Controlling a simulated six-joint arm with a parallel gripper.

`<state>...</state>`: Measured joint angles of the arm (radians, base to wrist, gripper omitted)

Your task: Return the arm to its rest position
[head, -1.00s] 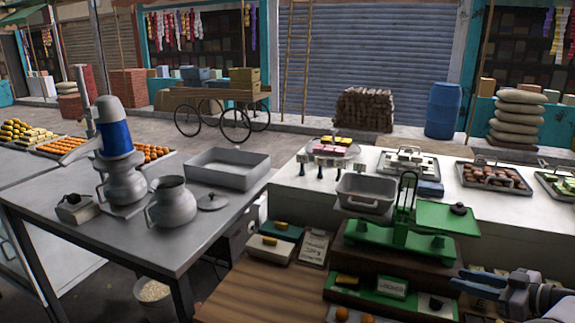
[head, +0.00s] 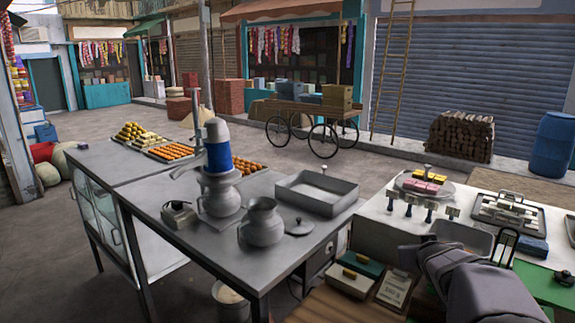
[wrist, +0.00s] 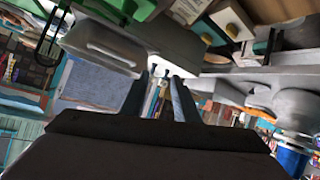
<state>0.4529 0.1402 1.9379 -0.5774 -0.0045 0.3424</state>
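My gripper (head: 412,258) reaches in from the lower right of the head view, above the near left edge of the white counter. Its fingers point left, and the arm hides part of the grey tub (head: 458,238) and the green scale (head: 545,287) beside it. In the wrist view my gripper (wrist: 158,97) has its two fingers apart, with background showing between them and nothing held. The round-bellied metal pot (head: 262,226) and the blue-topped machine (head: 219,160) stand on the steel table, apart from my gripper.
The steel table (head: 160,212) also bears an empty rectangular tray (head: 320,194) and a lid (head: 299,227). Small boxes (head: 361,264) and a card (head: 394,290) lie close below my gripper. The white counter (head: 385,232) holds a stand of pink and yellow blocks (head: 423,185).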

